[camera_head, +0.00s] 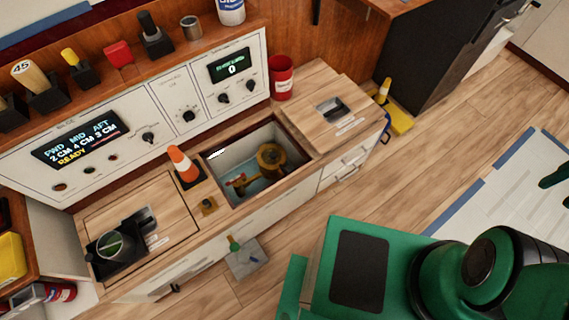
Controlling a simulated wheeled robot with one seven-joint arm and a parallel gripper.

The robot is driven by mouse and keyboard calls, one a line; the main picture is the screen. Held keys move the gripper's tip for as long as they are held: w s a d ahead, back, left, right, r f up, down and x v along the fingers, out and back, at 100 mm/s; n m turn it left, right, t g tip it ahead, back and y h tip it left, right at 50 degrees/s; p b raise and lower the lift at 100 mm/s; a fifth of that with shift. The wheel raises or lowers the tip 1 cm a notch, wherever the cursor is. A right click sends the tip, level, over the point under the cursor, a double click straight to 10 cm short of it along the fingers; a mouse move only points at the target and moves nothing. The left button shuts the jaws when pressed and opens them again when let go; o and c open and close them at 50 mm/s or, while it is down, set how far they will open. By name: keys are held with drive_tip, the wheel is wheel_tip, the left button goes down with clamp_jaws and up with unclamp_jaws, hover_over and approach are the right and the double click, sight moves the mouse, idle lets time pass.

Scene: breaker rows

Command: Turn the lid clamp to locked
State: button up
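A small brass fitting (208,206) on a dark base sits on the wooden strip between the open hatch and the closed left lid; it looks like the lid clamp, but its lever position is too small to read. The left lid (115,207) lies flat over its compartment, with a dark recessed handle. The open hatch (213,162) shows a brass valve fitting (270,157) with a red handle inside. Two dark green tips at the right edge, which may be my gripper (560,188), are cut off by the frame, far from the counter; whether they are open is unclear.
A second lid (333,112) lies right of the hatch, near a red can (281,78).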

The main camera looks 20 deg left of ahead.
drive_tip(key=w+a+f+n+h, duration=0.1)
drive_tip(key=w+a+f+n, duration=0.15)
drive_tip(key=w, duration=0.65)
drive_tip(key=w+a+f+n, duration=0.15)
drive_tip(key=w+a, duration=0.25)
drive_tip(key=w, duration=0.4)
drive_tip(key=w+a+f+n, duration=0.3)
drive_tip(key=w+a+f, duration=0.25)
drive_tip(key=a, duration=0.25)
drive_tip(key=w+a+f+n, duration=0.2)
drive_tip(key=w+a+f, duration=0.35)
drive_tip(key=a, duration=0.25)
drive_tip(key=n, duration=0.7)
hover_over(283, 168)
wheel_tip(283, 168, down, 32)
drive_tip(key=shift+y, duration=0.4)
wheel_tip(283, 168, down, 10)
drive_tip(key=shift+r, duration=0.25)
